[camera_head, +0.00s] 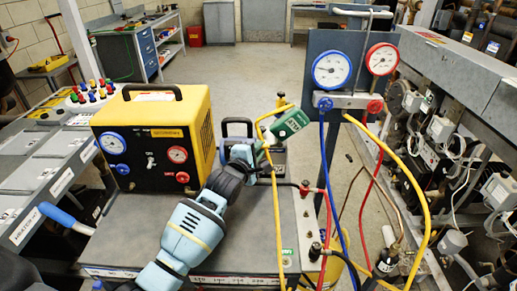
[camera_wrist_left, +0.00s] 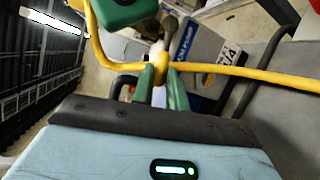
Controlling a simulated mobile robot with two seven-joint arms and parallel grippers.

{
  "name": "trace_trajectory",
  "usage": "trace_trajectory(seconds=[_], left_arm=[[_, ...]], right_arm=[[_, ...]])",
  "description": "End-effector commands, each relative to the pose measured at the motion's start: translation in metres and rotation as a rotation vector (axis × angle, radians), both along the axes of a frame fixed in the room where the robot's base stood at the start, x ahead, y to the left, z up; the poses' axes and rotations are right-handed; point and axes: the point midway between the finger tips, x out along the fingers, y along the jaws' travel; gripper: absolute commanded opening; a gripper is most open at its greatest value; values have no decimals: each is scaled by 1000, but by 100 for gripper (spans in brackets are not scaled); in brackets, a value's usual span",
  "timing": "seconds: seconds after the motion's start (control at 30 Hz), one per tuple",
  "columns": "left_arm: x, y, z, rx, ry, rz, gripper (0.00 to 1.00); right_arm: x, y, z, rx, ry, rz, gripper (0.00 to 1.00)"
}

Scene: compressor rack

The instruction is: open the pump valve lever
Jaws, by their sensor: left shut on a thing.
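My left gripper (camera_head: 262,152) reaches up over the cart to the dark vacuum pump (camera_head: 279,158), beside its green bottle-like part (camera_head: 288,124). In the left wrist view its two green fingers (camera_wrist_left: 162,82) are close together, at a yellow piece (camera_wrist_left: 156,66) that appears to be the pump valve lever. The fingers hide most of what they hold, and the yellow hose crosses right there, so the lever's outline and angle are hard to tell. The green part (camera_wrist_left: 124,10) hangs just above the fingers in that view. My right gripper is not in view.
A yellow-black recovery machine (camera_head: 155,140) stands left on the grey cart (camera_head: 135,235). A gauge manifold (camera_head: 350,101) with blue, red and yellow hoses (camera_head: 413,185) hangs to the right. The compressor rack (camera_head: 470,75) lines the right side. Open floor (camera_head: 250,70) lies behind.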

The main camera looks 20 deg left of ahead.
Motion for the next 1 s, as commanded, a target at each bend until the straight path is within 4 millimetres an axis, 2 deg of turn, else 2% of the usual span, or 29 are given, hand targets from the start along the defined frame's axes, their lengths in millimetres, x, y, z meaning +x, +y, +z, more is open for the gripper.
trace_trajectory(seconds=[0.03,0.1,0.47,0.5,0.67,1.0], left_arm=[[0,-2,-7,-39,-5,-1,0],[0,-2,-8,-75,-17,-1,0],[0,-1,-7,-104,-30,1,0],[0,-1,-7,-103,-30,1,16],[0,-1,-7,-102,-30,1,37],[-2,0,-6,-101,-30,2,37]], right_arm=[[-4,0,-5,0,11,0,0],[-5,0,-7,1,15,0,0],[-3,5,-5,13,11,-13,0],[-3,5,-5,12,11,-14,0],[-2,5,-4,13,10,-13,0],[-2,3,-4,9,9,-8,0]])
